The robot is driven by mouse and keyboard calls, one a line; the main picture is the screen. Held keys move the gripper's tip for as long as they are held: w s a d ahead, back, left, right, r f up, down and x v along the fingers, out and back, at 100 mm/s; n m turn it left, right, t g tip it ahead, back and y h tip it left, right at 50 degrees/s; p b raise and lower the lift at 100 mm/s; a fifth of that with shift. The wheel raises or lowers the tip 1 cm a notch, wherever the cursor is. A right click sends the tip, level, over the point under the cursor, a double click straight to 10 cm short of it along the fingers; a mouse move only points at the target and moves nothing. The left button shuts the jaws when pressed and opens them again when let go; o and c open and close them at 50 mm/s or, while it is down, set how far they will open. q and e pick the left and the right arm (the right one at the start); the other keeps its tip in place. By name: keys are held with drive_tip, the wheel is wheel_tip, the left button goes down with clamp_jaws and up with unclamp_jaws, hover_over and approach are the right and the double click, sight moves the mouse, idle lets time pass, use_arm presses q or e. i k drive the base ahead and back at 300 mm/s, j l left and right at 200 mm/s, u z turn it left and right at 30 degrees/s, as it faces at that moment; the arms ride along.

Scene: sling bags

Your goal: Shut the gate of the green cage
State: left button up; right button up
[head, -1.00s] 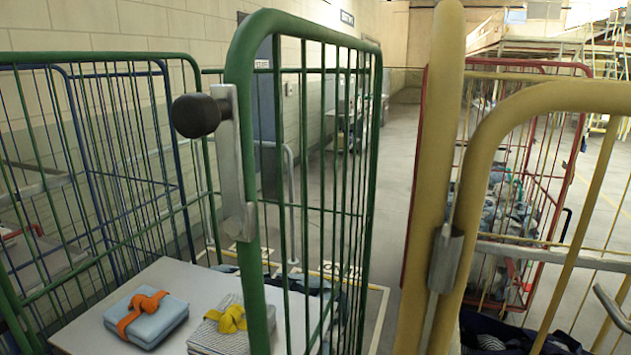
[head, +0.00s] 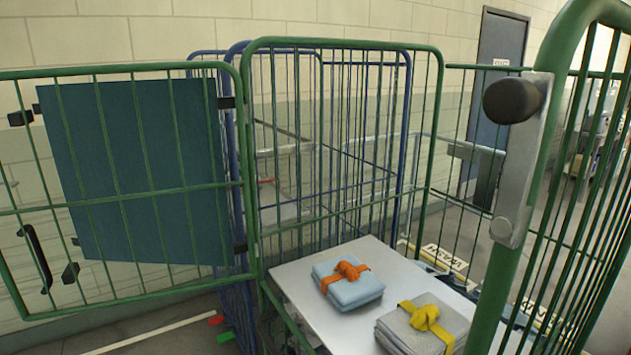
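The green cage (head: 340,44) stands in front of me, open on the near side. Its green gate (head: 137,297) is swung out to the left, hinged at the cage's left front post. A dark teal panel (head: 140,165) is fixed to the gate, and a black handle (head: 35,258) sits near its free edge. On the cage's right front post, close to me, is a metal latch plate (head: 516,185) with a black knob (head: 512,100). Neither gripper is in view.
A grey shelf (head: 300,285) in the cage holds a blue folded bundle with orange strap (head: 350,290) and a grey one with yellow strap (head: 420,335). A blue cage (head: 228,120) stands close behind. A block wall (head: 150,35) runs behind the gate.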

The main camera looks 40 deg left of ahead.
sight(24, 117)
drive_tip(key=k+j, duration=0.15)
drive_tip(key=j, duration=0.25)
drive_tip(key=k+j+z, duration=0.15)
drive_tip(key=j, duration=0.25)
drive_tip(key=k+j, duration=0.15)
drive_tip(key=j, duration=0.25)
drive_tip(key=k+j+z, duration=0.1)
drive_tip(key=j, duration=0.25)
drive_tip(key=k+j+z, duration=0.1)
drive_tip(key=k+j, duration=0.2)
drive_tip(key=k+j+z, duration=0.15)
drive_tip(key=j, duration=0.35)
drive_tip(key=k+j+z, duration=0.15)
drive_tip(key=j, duration=0.35)
drive_tip(key=k+j+z, duration=0.15)
drive_tip(key=j, duration=0.35)
drive_tip(key=k+j+z, duration=0.15)
drive_tip(key=k+j, duration=0.15)
drive_tip(key=j, duration=0.15)
drive_tip(key=k+j+z, duration=0.15)
drive_tip(key=j, duration=0.3)
drive_tip(key=k+j+z, duration=0.15)
drive_tip(key=k+j, duration=0.2)
drive_tip(key=i+j+z, duration=0.2)
drive_tip(key=j, duration=0.65)
drive_tip(key=j+z, duration=0.2)
drive_tip(key=j, duration=0.65)
